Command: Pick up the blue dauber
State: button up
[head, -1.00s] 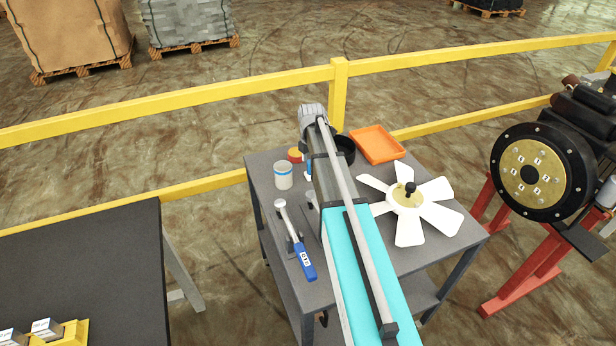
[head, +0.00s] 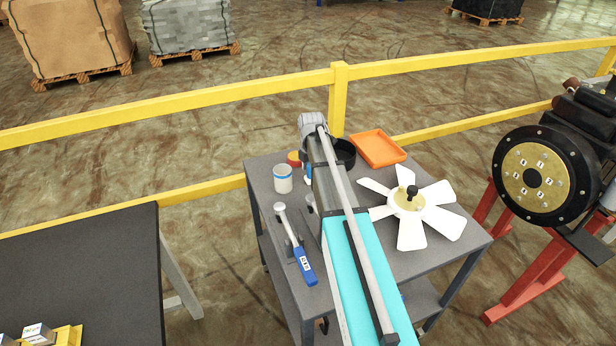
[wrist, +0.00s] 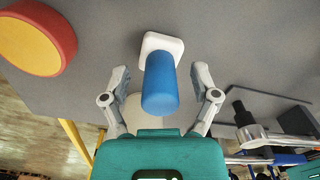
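The blue dauber (wrist: 160,82) is a blue cylinder on a white, rounded-square end (wrist: 162,44). In the wrist view it lies between the two grey fingers of my gripper (wrist: 160,76), which is open, with a visible gap on each side of it. In the head view only a small blue and white piece of the dauber (head: 308,177) shows at the left edge of my arm.
The grey cart (head: 262,181) also holds a red-yellow round tin (head: 294,158), a white cup with a blue band (head: 283,179), a blue-handled wrench (head: 305,266), a white fan (head: 440,194), a black round container (head: 345,152) and an orange tray (head: 380,148). A yellow rail (head: 250,88) runs behind.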

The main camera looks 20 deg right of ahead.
grip_shut()
jog(key=shift+r, duration=0.2)
dwell(0.3)
jog(key=shift+r+p, duration=0.75)
jog(key=shift+p, duration=0.2)
jog(key=s+d+r+p, duration=0.6)
jog(key=s+r+p, duration=0.5)
jog(key=s, duration=0.1)
jog(key=shift+d, duration=0.4)
jog(key=shift+s, duration=0.1)
